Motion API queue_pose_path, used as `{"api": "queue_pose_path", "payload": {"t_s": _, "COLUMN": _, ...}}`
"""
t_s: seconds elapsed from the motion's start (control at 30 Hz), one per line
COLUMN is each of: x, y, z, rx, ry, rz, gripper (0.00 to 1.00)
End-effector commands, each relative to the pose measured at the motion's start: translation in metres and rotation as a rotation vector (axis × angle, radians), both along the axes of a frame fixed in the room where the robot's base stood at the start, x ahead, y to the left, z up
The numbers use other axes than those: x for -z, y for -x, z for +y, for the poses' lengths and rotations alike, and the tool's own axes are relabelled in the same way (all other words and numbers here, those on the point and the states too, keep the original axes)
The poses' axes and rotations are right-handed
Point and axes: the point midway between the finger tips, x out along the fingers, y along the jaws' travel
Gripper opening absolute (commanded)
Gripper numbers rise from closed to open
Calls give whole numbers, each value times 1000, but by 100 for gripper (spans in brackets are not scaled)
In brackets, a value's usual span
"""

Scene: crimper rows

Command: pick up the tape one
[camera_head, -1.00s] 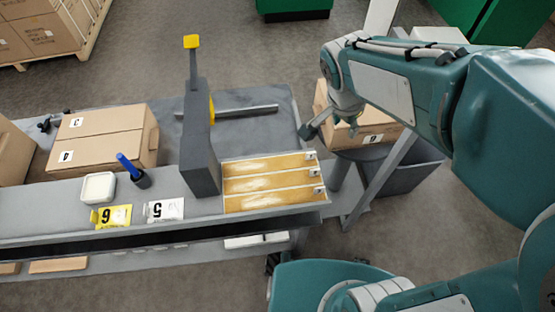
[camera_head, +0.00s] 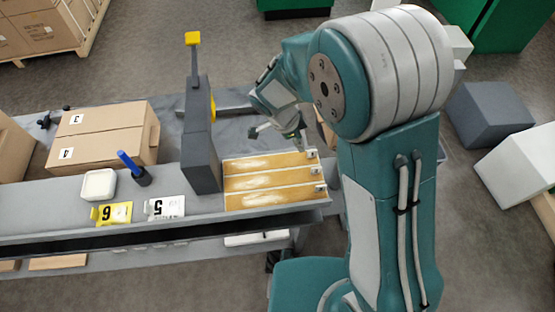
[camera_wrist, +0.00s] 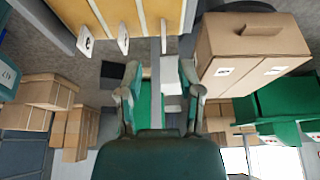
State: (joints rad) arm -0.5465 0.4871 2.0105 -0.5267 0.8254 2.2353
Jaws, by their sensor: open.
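No roll of tape can be made out, and I cannot tell which thing is the tape one. A tan board (camera_head: 262,184) with three strips, each with a small white tag at its right end, lies on the grey bench. Its tagged edge (camera_wrist: 105,22) shows at the top of the wrist view. My gripper (camera_head: 280,138) is open and empty, just beyond the board's far right corner. In the wrist view the gripper (camera_wrist: 162,95) has its fingers apart with nothing between them. A cardboard box (camera_wrist: 250,45) is right of the fingers there.
A dark upright press (camera_head: 199,140) with a yellow-tipped lever stands left of the board. Further left are cards 6 (camera_head: 112,213) and 5 (camera_head: 165,207), a white dish (camera_head: 98,185), a blue pen in a cup (camera_head: 133,166) and a cardboard box (camera_head: 100,135). My arm hides the bench's right end.

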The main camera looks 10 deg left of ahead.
Motion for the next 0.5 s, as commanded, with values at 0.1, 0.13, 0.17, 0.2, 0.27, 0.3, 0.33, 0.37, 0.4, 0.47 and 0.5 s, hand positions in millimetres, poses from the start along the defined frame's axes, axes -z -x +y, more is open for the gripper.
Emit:
{"api": "queue_pose_path", "payload": {"t_s": 0.1, "x": 18, "y": -2, "z": -8, "rx": 1, "ry": 2, "rz": 2, "gripper": 47}}
{"api": "queue_pose_path", "payload": {"t_s": 0.13, "x": 21, "y": -3, "z": -9, "rx": 0, "ry": 1, "rz": 2, "gripper": 47}}
{"api": "queue_pose_path", "payload": {"t_s": 0.17, "x": 24, "y": -3, "z": -10, "rx": 0, "ry": 2, "rz": 2, "gripper": 47}}
{"api": "queue_pose_path", "payload": {"t_s": 0.2, "x": 27, "y": -3, "z": -11, "rx": 0, "ry": 2, "rz": 2, "gripper": 47}}
{"api": "queue_pose_path", "payload": {"t_s": 0.27, "x": 30, "y": -4, "z": -12, "rx": -1, "ry": 0, "rz": 1, "gripper": 47}}
{"api": "queue_pose_path", "payload": {"t_s": 0.3, "x": 33, "y": -5, "z": -14, "rx": -1, "ry": -1, "rz": 2, "gripper": 47}}
{"api": "queue_pose_path", "payload": {"t_s": 0.33, "x": 36, "y": -5, "z": -15, "rx": 0, "ry": 1, "rz": 2, "gripper": 47}}
{"api": "queue_pose_path", "payload": {"t_s": 0.37, "x": 40, "y": -6, "z": -17, "rx": 0, "ry": 1, "rz": 3, "gripper": 47}}
{"api": "queue_pose_path", "payload": {"t_s": 0.4, "x": 46, "y": -8, "z": -19, "rx": 0, "ry": 1, "rz": 4, "gripper": 47}}
{"api": "queue_pose_path", "payload": {"t_s": 0.47, "x": 55, "y": -11, "z": -23, "rx": 1, "ry": 1, "rz": 4, "gripper": 47}}
{"api": "queue_pose_path", "payload": {"t_s": 0.5, "x": 61, "y": -13, "z": -25, "rx": 1, "ry": 1, "rz": 4, "gripper": 47}}
